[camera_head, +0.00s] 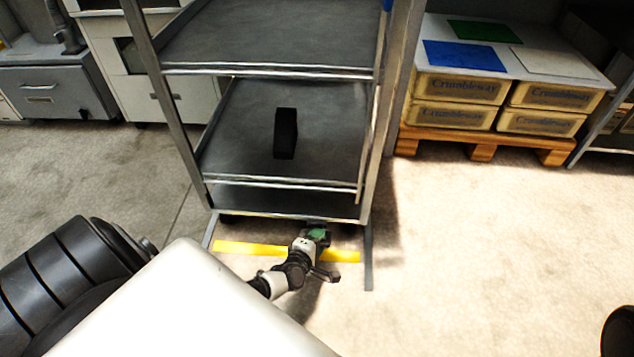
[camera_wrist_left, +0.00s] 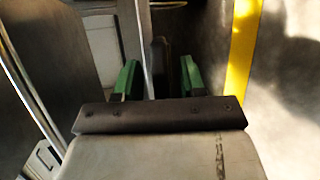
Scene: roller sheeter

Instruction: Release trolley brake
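The trolley (camera_head: 270,213) is a grey metal rack with shelves, in the middle of the head view. My left gripper (camera_head: 318,236) is low at its front bottom edge, right of centre, above the floor. In the left wrist view its green fingers (camera_wrist_left: 160,77) stand apart, so it is open. A dark upright part (camera_wrist_left: 160,60) shows between and beyond the fingers; it may be a caster or its brake, but I cannot tell which. I cannot tell whether the fingers touch it. The brake is not clear in the head view. My right gripper is not in view.
A yellow floor strip (camera_head: 245,248) runs in front of the trolley. A black block (camera_head: 285,133) stands on a trolley shelf. Crates (camera_head: 458,88) sit on a wooden pallet (camera_head: 470,146) at the right. Grey cabinets (camera_head: 50,90) stand at the back left. The floor at the right is clear.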

